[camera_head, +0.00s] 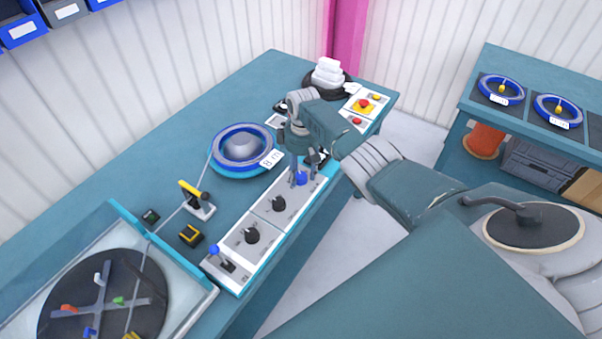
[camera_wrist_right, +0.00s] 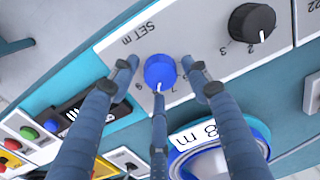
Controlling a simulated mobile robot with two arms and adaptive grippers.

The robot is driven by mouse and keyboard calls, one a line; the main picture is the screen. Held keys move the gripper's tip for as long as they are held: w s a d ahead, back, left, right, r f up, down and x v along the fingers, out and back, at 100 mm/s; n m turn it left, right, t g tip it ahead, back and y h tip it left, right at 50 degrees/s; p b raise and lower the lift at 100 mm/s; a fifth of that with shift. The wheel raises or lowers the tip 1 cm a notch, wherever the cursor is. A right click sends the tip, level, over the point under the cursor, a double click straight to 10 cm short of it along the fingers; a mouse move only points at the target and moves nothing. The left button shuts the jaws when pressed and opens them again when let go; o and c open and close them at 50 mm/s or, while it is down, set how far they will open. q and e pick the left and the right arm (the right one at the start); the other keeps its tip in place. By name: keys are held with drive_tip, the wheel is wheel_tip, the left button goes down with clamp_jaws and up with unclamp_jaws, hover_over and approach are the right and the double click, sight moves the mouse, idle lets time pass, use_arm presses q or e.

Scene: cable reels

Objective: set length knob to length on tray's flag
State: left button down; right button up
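The blue length knob (camera_wrist_right: 160,71) sits on a pale panel marked "SET m"; it also shows in the head view (camera_head: 301,178). Its white pointer faces the bottom of the wrist view, between the 9 and the 7; the middle finger covers the mark there. My right gripper (camera_wrist_right: 160,75) has its three fingers spread around the knob, with small gaps visible at the sides. It also shows in the head view (camera_head: 300,176). The tray's white flag (camera_wrist_right: 196,133) reads "8 m"; it stands at the blue-rimmed tray (camera_head: 222,165). My left gripper is out of view.
Along the panel are two black knobs (camera_head: 252,235) (camera_head: 279,203) and a blue-tipped lever (camera_head: 214,250). A dark display (camera_wrist_right: 85,108) lies beside the SET dial. A button box (camera_head: 363,104) is beyond. A reel turntable (camera_head: 70,310) is at lower left.

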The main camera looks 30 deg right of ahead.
sight(302, 174)
drive_tip(key=shift+s, duration=0.1)
wheel_tip(302, 174, up, 12)
drive_tip(key=shift+d, duration=0.2)
idle(0.4)
drive_tip(key=shift+f, duration=0.1)
idle(0.4)
